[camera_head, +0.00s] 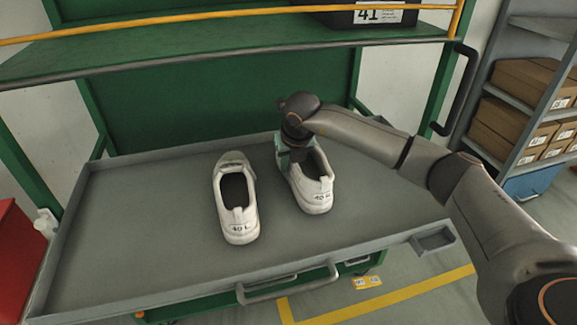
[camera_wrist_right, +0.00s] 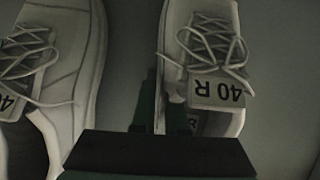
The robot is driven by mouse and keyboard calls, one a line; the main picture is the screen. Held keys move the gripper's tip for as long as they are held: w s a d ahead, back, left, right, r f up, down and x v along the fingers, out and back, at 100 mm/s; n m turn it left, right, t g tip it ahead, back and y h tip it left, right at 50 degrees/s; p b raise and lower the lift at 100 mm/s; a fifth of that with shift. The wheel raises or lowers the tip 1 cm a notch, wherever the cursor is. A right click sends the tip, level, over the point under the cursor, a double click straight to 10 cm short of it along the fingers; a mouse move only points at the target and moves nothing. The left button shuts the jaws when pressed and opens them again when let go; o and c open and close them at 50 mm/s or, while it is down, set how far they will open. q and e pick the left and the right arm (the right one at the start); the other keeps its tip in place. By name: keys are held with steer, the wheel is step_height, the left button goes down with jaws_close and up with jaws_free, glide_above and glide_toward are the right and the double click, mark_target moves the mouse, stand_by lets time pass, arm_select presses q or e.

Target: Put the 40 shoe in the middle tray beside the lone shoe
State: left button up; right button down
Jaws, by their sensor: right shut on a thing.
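The white shoe marked 40 R (camera_head: 315,194) is in the grey middle tray (camera_head: 130,228). The lone white shoe marked 40 L (camera_head: 236,204) lies to its left with a narrow gap, both heels toward the front. My right gripper (camera_head: 291,160) reaches down into the 40 R shoe and is shut on its side wall. In the right wrist view the gripper's dark fingers (camera_wrist_right: 163,108) sit at the edge of the 40 R shoe (camera_wrist_right: 205,50), and the 40 L shoe (camera_wrist_right: 62,62) is beside it. I cannot tell whether the 40 R sole touches the tray. My left gripper is out of view.
The green upper shelf (camera_head: 235,40) with a yellow rail and a dark box marked 41 (camera_head: 372,14) is above and behind the tray. The tray has raised rims and bare room at left and right. A rack with brown boxes (camera_head: 513,124) stands at right.

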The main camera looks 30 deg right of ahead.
stand_by(0.3)
steer(key=c, duration=1.4)
jaws_free()
steer(key=o, duration=0.5)
steer(key=shift+c, duration=0.2)
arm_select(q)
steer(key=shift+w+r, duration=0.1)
arm_select(e)
steer(key=shift+r, duration=0.2)
steer(key=p+v, duration=0.1)
steer(key=v, duration=0.4)
arm_select(q)
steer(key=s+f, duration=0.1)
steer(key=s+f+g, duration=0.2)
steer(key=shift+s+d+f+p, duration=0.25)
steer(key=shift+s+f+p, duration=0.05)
steer(key=shift+p, duration=0.05)
arm_select(e)
steer(key=v, duration=0.6)
steer(key=shift+s+a+r, duration=0.1)
steer(key=shift+s+r, duration=0.1)
steer(key=shift+r, duration=0.05)
